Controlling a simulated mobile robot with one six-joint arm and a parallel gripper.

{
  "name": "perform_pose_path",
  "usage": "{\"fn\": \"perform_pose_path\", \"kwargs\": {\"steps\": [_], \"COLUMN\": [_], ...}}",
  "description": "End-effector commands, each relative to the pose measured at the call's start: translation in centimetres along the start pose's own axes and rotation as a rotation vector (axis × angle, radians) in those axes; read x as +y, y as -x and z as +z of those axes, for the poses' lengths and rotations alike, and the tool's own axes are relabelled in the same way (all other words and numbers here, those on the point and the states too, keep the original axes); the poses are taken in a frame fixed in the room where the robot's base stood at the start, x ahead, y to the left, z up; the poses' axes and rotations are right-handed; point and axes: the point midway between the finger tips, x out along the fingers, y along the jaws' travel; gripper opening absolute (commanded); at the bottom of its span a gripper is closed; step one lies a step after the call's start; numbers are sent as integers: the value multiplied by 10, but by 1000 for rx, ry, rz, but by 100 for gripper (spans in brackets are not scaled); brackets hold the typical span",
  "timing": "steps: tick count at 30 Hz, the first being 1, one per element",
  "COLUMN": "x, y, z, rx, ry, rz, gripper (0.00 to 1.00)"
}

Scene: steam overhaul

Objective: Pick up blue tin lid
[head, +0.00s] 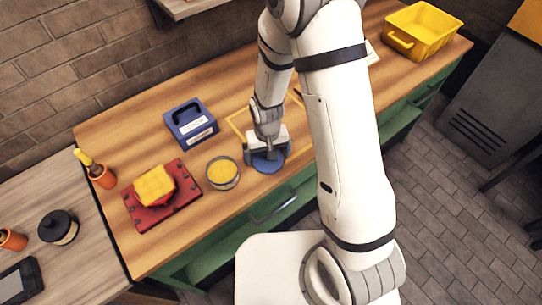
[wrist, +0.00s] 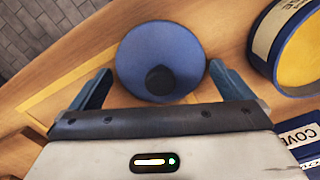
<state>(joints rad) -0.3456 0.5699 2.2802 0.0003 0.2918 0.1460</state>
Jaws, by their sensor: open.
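The blue tin lid (wrist: 160,45) is a round blue disc with a dark knob in its middle. In the head view the lid (head: 270,163) is partly hidden by my gripper (head: 264,153). In the wrist view my gripper (wrist: 158,90) is open, with one finger on each side of the lid's near part. The knob lies between the fingers. I cannot tell whether the fingers touch the lid.
An open tin with yellow contents (head: 222,173) stands close left of the lid. A blue box with a handle (head: 191,124) stands behind it. A red tray (head: 160,208) with a yellow cloth lies further left. A yellow bin (head: 424,30) stands at the far right.

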Motion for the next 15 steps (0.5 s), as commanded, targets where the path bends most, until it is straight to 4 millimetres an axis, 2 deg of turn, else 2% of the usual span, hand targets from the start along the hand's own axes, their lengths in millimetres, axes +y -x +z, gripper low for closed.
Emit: {"fn": "perform_pose_path", "kwargs": {"steps": [3, 15], "x": [0, 0], "y": [0, 0], "z": [0, 0], "rx": [0, 0], "ry": [0, 1], "rz": [0, 0], "gripper": [99, 66]}}
